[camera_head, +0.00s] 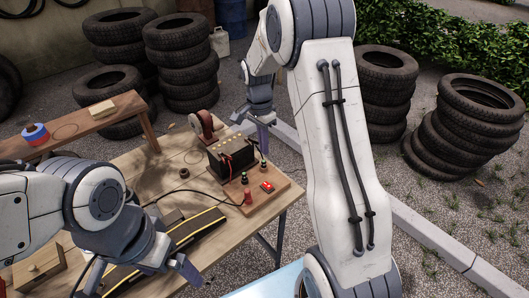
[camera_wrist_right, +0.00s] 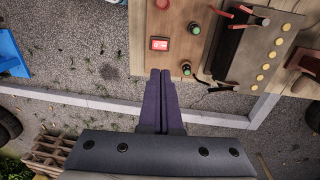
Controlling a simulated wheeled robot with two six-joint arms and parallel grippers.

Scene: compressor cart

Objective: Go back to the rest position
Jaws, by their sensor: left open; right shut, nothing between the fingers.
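My right gripper (camera_head: 263,140) is shut and empty beyond the far right edge of the wooden table (camera_head: 150,165). In the right wrist view its purple fingers (camera_wrist_right: 160,78) lie together, with gravel behind them and the table edge close by. My left gripper (camera_head: 178,272) is at the lower left, over the near part of the table. It is open, and I see nothing held in it; one finger shows clearly, the other is partly hidden.
A black battery (camera_head: 233,157) and a board with a red switch (camera_head: 267,186) stand near the table's right end. A black yellow-edged strip (camera_head: 185,232) lies by my left gripper. Tyre stacks (camera_head: 463,125) stand behind on gravel.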

